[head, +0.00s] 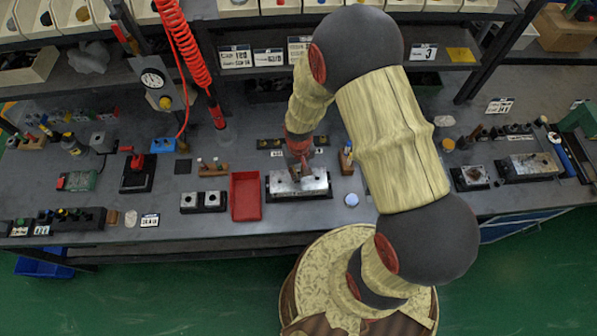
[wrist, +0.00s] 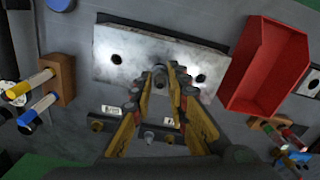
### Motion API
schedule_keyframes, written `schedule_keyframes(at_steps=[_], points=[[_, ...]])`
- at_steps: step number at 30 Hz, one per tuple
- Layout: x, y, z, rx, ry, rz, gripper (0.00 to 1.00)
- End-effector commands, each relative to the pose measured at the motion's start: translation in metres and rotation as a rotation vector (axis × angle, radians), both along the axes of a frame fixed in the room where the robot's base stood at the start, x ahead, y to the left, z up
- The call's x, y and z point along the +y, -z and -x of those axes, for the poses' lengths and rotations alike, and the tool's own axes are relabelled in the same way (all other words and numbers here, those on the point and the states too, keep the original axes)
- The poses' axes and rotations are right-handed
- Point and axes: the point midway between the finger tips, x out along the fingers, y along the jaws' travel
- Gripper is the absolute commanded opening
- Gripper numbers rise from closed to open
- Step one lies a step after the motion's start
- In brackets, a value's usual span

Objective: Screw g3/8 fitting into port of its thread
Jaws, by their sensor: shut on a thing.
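The metal valve block (head: 315,184) lies on the bench, with my gripper (head: 298,172) over its middle. In the wrist view the block (wrist: 140,62) shows two dark open holes, one at each side of my gripper (wrist: 170,72). My gripper's fingers are closed together on a small thing, which I take to be the fitting; the fingers hide most of it, and its thread and size cannot be read. The fingertips appear over the block's face between the two holes; whether the fitting touches a port is hidden.
A red tray (head: 245,196) stands just left of the block. A fitting rack (wrist: 150,133) with small labels lies behind the block. A wooden stand (head: 347,160) with capped pieces is to the right. A hanging red hose (head: 190,55) is at upper left.

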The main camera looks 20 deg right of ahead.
Motion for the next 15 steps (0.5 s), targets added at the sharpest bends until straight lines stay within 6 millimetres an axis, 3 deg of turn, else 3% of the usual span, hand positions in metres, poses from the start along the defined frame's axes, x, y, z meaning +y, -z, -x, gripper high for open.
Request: schedule_keyframes(at_steps=[15], points=[[0.0, 0.0035, -0.0002, 0.0, 0.0, 0.0, 0.0]])
